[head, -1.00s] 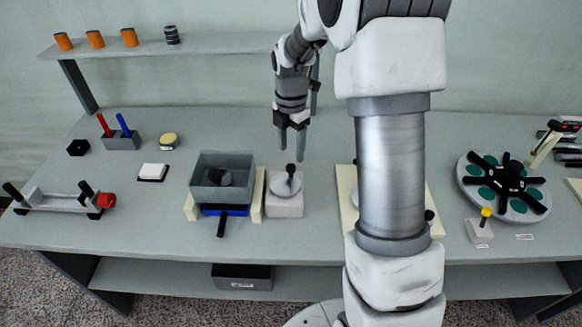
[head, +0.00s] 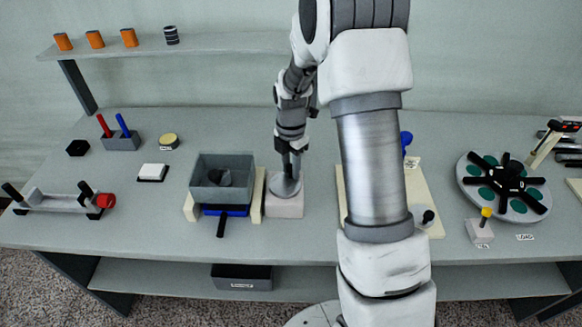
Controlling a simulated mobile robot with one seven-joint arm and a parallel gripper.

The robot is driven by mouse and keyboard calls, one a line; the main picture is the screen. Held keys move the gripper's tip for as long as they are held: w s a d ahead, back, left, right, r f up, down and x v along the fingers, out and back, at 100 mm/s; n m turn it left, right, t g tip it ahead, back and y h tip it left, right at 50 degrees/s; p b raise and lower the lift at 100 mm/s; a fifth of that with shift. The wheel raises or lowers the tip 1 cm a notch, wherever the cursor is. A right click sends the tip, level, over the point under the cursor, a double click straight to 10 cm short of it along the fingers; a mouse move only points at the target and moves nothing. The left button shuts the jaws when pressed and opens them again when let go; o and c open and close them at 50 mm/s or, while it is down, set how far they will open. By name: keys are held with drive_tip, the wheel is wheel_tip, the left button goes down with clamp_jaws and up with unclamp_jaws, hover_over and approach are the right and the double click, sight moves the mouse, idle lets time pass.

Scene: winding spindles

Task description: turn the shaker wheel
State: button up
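The wheel (head: 285,188) is a grey disc on top of a pale block (head: 286,206), just right of the grey shaker box (head: 222,180). In the earlier frame a black upright knob stands on the disc; now my gripper covers it. My gripper (head: 290,170) points down over the disc, with its fingertips at the knob's place. The fingers look close together. I cannot tell whether they are shut on the knob or only around it.
The shaker box sits between cream rails (head: 259,195) with a black handle (head: 221,226) in front. My arm hides part of a cream board (head: 425,200) at right. A round rack (head: 503,187) with a black spider stands farther right. The table left of the white pad (head: 153,172) has free room.

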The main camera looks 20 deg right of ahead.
clamp_jaws()
